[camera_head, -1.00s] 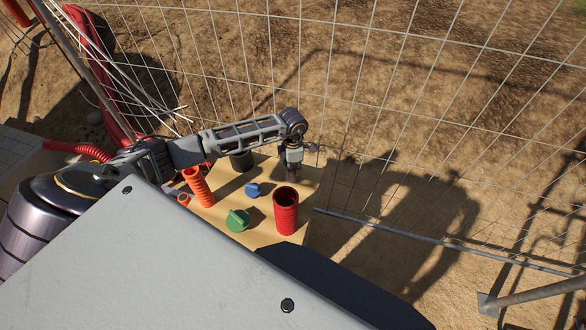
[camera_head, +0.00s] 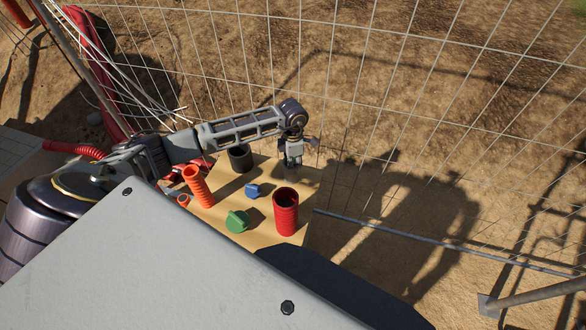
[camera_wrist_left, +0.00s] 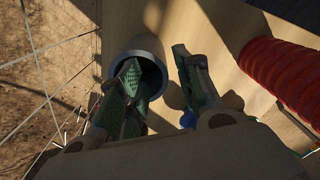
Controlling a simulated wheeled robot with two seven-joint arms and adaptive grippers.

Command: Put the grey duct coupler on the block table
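The grey duct coupler (camera_wrist_left: 119,60) shows in the left wrist view as a short grey ring with a dark opening. It stands at the edge of the pale wooden table (camera_head: 224,211). My left gripper (camera_head: 291,162) is over the table's far right corner in the head view. In the left wrist view its fingers (camera_wrist_left: 160,88) are spread apart. One finger overlaps the coupler's opening and the other is outside it; I cannot tell whether they touch it. In the head view the coupler is hard to separate from the fingers. My right gripper is out of view.
A wire fence (camera_head: 400,110) stands close behind.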

